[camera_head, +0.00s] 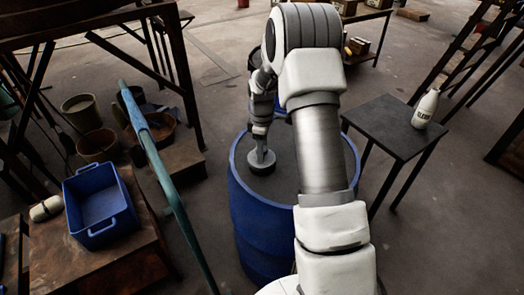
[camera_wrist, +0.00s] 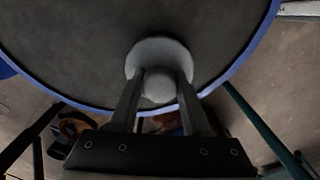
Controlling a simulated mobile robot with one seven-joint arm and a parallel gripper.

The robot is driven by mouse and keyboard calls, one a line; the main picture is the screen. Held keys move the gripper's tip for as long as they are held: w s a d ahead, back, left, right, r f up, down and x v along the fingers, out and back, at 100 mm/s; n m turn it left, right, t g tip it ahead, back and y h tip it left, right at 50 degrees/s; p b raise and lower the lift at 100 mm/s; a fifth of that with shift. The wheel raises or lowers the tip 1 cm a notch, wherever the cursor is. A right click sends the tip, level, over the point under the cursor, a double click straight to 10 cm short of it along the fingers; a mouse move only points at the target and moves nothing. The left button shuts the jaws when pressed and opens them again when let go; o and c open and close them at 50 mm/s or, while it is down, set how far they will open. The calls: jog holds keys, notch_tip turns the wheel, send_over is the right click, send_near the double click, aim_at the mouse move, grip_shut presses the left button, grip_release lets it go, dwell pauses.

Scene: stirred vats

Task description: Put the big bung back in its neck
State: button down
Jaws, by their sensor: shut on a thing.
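A blue drum (camera_head: 255,222) with a dark grey top stands in the middle of the head view, partly behind my arm. My gripper (camera_head: 260,147) points down over the left part of that top. It is shut on the big bung (camera_head: 261,164), a grey round piece with a wide flange. In the wrist view the bung (camera_wrist: 160,50) shows its pale knob between the two fingers of my gripper (camera_wrist: 160,84). The bung is at or just above the drum top. I cannot tell if it touches. The neck is not visible; the bung may cover it.
A dark side table (camera_head: 385,122) with a white bottle (camera_head: 426,108) stands right of the drum. A green-blue pole (camera_head: 168,178) slants along the drum's left. A blue crate (camera_head: 98,203) sits on a brown bench at left, with several buckets behind it.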

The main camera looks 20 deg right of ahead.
jog(key=shift+f, duration=0.15)
jog(key=shift+f+b, duration=0.4)
jog(key=shift+f, duration=0.15)
jog(key=shift+c, duration=1.8)
grip_release()
jog(key=shift+r, duration=0.1)
jog(key=shift+r, duration=0.15)
